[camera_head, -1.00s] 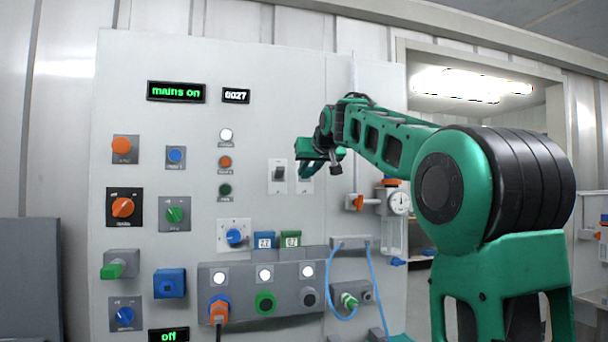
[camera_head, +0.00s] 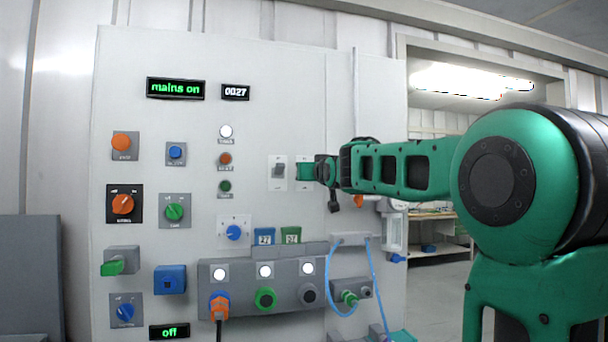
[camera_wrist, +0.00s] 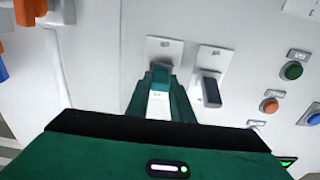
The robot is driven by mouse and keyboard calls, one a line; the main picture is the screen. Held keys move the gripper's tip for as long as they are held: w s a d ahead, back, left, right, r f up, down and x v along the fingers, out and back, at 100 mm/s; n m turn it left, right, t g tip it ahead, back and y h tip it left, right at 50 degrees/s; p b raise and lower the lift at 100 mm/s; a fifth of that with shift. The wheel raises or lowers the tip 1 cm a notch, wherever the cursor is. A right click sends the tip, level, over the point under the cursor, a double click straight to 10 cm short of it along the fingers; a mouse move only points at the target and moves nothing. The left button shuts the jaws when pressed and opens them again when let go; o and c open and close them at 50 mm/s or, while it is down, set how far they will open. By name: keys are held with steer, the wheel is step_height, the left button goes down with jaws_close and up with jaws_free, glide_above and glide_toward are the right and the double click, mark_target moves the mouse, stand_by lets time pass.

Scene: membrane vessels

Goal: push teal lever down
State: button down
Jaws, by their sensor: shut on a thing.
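The teal lever (camera_wrist: 161,76) sits on a white plate (camera_wrist: 163,48) in the wrist view, where the picture is turned about upside down. My gripper (camera_wrist: 161,84) has its green fingers on either side of the lever, shut on it.
The grey panel (camera_head: 150,240) carries several knobs and buttons. A green button (camera_wrist: 292,70) and an orange button (camera_wrist: 269,104) are beside the grey lever. A blue cable (camera_head: 372,285) hangs below my arm. A "mains on" display (camera_head: 176,89) is lit.

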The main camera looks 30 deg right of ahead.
steer(key=shift+w+a+f+t+h, duration=0.1)
steer(key=shift+f+t+h, duration=0.25)
steer(key=shift+f+t, duration=0.6)
steer(key=shift+w+f+t+h, duration=0.1)
steer(key=shift+f+t+h, duration=0.25)
steer(key=shift+t, duration=1.1)
steer(key=c, duration=1.6)
jaws_free()
steer(key=shift+o, duration=0.2)
steer(key=shift+r, duration=0.1)
steer(key=shift+s, duration=0.1)
steer(key=v, duration=1)
steer(key=shift+f, duration=0.4)
steer(key=shift+s+f, duration=0.1)
